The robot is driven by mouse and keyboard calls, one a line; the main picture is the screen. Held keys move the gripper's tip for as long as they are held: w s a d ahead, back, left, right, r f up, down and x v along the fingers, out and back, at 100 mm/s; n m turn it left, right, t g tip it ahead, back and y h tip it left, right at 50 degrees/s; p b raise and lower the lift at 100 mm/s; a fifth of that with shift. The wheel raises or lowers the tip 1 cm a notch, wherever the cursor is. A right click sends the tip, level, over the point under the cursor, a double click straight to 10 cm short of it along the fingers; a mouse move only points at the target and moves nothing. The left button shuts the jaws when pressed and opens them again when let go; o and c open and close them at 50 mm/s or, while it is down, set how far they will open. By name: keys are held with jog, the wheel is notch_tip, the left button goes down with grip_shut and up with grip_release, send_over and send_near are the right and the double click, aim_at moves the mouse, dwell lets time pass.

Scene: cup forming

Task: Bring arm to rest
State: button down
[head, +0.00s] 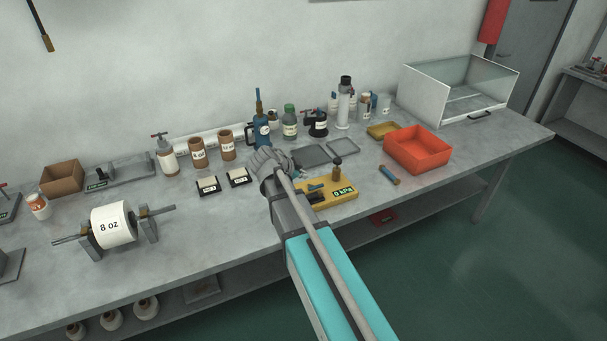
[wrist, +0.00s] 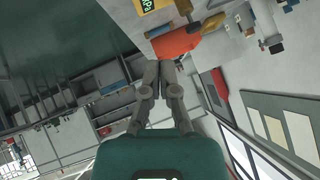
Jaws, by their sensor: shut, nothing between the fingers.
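My arm (head: 325,275), with a turquoise link, reaches up from the bottom of the head view over the front of the workbench (head: 205,250). Its far end (head: 268,165) is above the middle of the bench. I cannot make out the fingertips in the head view. In the wrist view my gripper (wrist: 160,67) is shut and empty, with its two fingers close together. Beyond the fingertips, the red bin (wrist: 178,40) shows in the wrist view. I cannot tell how far the fingers are from it.
The red bin (head: 420,165) and a glass-walled box (head: 425,95) stand further right. An 8 oz roll (head: 112,226) is at left. Bottles, including a green-capped one (head: 290,125), line the back. Open floor lies front right.

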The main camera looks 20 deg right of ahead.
jog(key=s+a+f+n+g+y, duration=0.2)
jog(key=s+a+f+n+y, duration=0.1)
jog(key=s+n, duration=0.6)
jog(key=s+a+f+n+g+y, duration=0.2)
jog(key=s+a+n+y, duration=0.3)
jog(key=s+n, duration=0.4)
jog(key=shift+s+a+f+n+y, duration=0.3)
jog(key=shift+s+a+f+y, duration=0.1)
jog(key=shift+s+a+f, duration=0.25)
